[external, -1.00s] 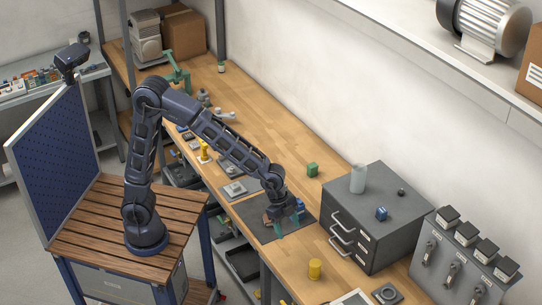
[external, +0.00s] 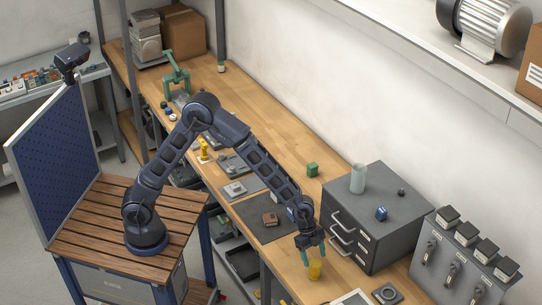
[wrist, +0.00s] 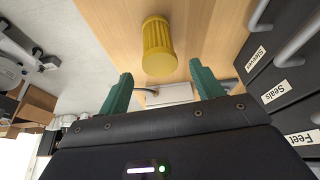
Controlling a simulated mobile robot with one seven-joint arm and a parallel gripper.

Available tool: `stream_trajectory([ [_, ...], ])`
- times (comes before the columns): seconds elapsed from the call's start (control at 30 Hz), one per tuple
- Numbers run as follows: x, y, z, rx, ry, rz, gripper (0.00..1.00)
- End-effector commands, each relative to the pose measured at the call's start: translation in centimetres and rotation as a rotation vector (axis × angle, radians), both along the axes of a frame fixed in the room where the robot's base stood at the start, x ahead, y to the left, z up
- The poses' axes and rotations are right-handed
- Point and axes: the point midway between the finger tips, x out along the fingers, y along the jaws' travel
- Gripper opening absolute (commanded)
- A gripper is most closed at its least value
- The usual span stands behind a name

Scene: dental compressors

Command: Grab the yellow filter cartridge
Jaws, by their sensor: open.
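The yellow filter cartridge (external: 315,270) stands on the wooden bench near its front edge, left of the grey drawer cabinet. In the wrist view the ribbed yellow cartridge (wrist: 157,46) shows ahead of the fingertips, centred slightly left of the gap between them. My gripper (external: 311,262) is right at the cartridge in the external view, with its green fingers apart. In the wrist view my gripper (wrist: 160,78) is open and nothing is between its fingers. Whether a finger touches the cartridge cannot be told.
The grey drawer cabinet (external: 375,240) stands close on the right, with protruding handles. Its labelled drawers (wrist: 290,80) fill the right of the wrist view. A dark mat (external: 262,228) with small parts lies to the left. A green block (external: 312,170) sits farther back.

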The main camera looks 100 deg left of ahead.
Motion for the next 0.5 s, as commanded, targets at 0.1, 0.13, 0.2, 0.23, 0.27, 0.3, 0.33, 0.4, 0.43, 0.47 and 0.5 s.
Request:
stream_trajectory([
  [0.1, 0.3, -0.3, -1.1, 0.000, 0.001, -0.001, 0.66],
  [0.13, 0.4, -0.4, -1.3, 0.000, 0.001, -0.001, 0.66],
  [0.2, 0.4, -0.4, -1.6, 0.001, 0.001, 0.000, 0.66],
  [0.23, 0.5, -0.4, -1.7, 0.001, 0.001, 0.000, 0.66],
  [0.27, 0.5, -0.4, -1.9, 0.001, 0.001, 0.000, 0.66],
  [0.3, 0.6, -0.5, -2.3, 0.001, 0.001, 0.000, 0.66],
  [0.33, 0.6, -0.5, -2.6, 0.001, 0.001, -0.001, 0.66],
  [0.4, 0.8, -0.6, -3.5, 0.001, 0.002, 0.000, 0.66],
  [0.43, 0.9, -0.7, -3.9, 0.000, 0.003, -0.001, 0.66],
  [0.47, 0.9, -0.7, -4.4, 0.001, 0.002, 0.000, 0.66],
  [0.5, 1.1, -0.9, -4.8, 0.000, 0.001, 0.000, 0.66],
])
